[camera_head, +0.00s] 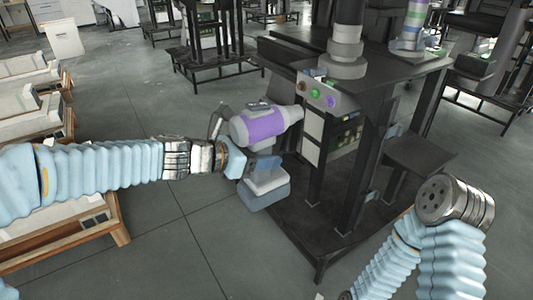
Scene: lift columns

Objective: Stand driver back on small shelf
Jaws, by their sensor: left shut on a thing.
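The driver (262,127) has a purple and grey body and a blue-grey base block (264,190). It is upright, with its nose pointing right toward the workstation. My left gripper (252,165) is shut on the driver's handle, below the body, and holds it in front of the workstation's left side. The fingers hide part of the handle. A small dark shelf (420,158) sticks out at the workstation's right side, and its visible top is bare. My right arm shows at the lower right, but its gripper is not visible.
The black workstation (390,80) has a panel with coloured buttons (316,92) and a dark base plate (300,225) near the floor. Wooden-framed crates (75,235) stand at the left. Open grey floor (185,245) lies between.

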